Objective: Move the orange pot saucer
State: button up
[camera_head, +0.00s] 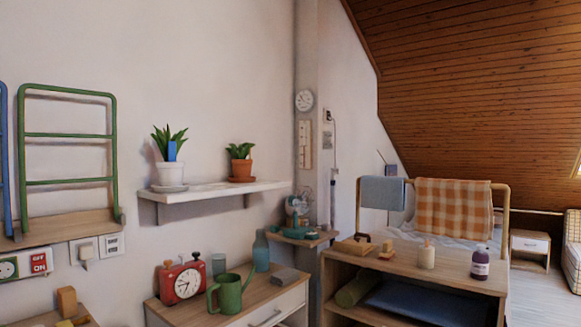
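An orange terracotta pot (241,169) with a green plant stands on the right part of the white wall shelf (210,192). A thin orange saucer (242,180) shows under the pot as a narrow rim; most of it is hidden by the pot. The saucer rests on the shelf, with some bare shelf to its right. My gripper is not in view.
Left on the shelf stands a white pot (170,175) with its own saucer and a blue tag. Below, a cabinet holds a red clock (182,282), green watering can (231,293) and blue bottle (261,251). A desk (440,265) stands right.

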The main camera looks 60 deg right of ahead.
aim_at(231, 179)
jog(key=z, duration=0.8)
jog(key=i, duration=0.6)
jog(key=k, duration=0.6)
jog(key=u, duration=0.15)
jog(key=i, duration=0.3)
